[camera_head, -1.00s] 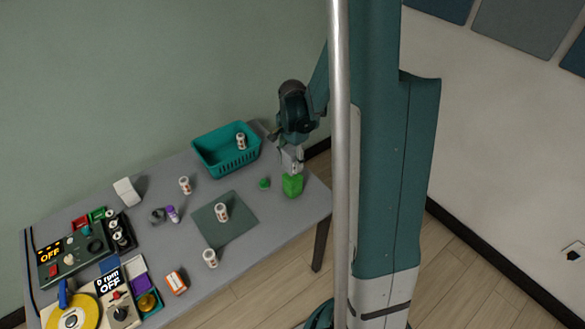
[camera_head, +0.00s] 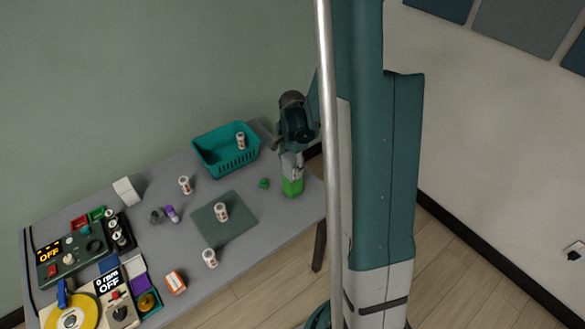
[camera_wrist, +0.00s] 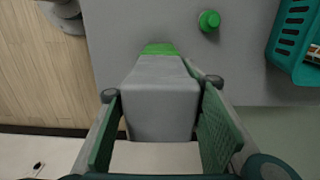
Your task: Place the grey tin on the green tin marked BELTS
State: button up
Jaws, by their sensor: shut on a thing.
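My gripper (camera_head: 291,158) is at the right end of the table, pointing down and shut on the grey tin. The grey tin (camera_wrist: 162,108) is a plain box between the two fingers in the wrist view. The green tin (camera_head: 292,188) stands on the table directly below it. Only a green strip of it (camera_wrist: 158,48) shows past the grey tin in the wrist view. The grey tin hides the green tin's top, and I cannot tell whether the two touch. No BELTS marking is readable.
A small green knob-like thing (camera_head: 264,183) lies just left of the green tin. A teal basket (camera_head: 213,161) holding a labelled can stands behind it. A dark green mat (camera_head: 238,221) with a can lies further left. The table's right edge is close.

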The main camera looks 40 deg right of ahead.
aim_at(292, 156)
jog(key=o, duration=1)
jog(key=shift+r+p, duration=0.25)
jog(key=shift+p, duration=0.05)
jog(key=shift+r, duration=5.95)
